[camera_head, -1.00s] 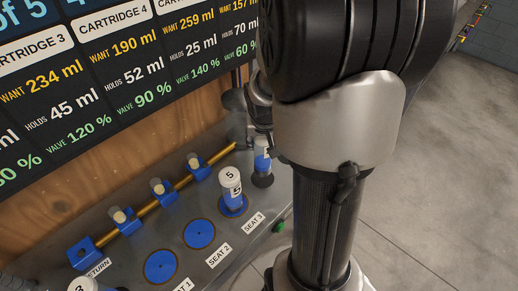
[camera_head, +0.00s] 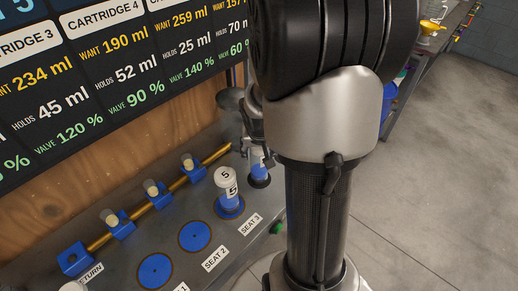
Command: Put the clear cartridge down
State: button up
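A clear cartridge (camera_head: 258,166) with blue in it and a dark base stands upright on the grey bench, behind and right of the cartridge marked 5. My gripper (camera_head: 256,146) is at its upper part, with fingers close around or beside it. My arm hides much of the gripper, so its grip cannot be made out. The clear cartridge marked 5 (camera_head: 228,191) stands upright, white-capped, on the blue seat by the SEAT 3 label (camera_head: 251,224).
Two blue round seats (camera_head: 195,236) (camera_head: 155,270) are empty. A brass rail (camera_head: 136,215) with blue valve blocks runs behind them. The dark board (camera_head: 100,90) hangs over the bench's back. Another bench with a yellow funnel (camera_head: 432,27) is at upper right. Grey floor (camera_head: 430,200) is open.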

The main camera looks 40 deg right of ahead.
jog(key=shift+o, duration=0.7)
jog(key=p+v, duration=0.4)
jog(key=v, duration=0.8)
jog(key=shift+r+p, duration=0.15)
jog(key=shift+p, duration=0.25)
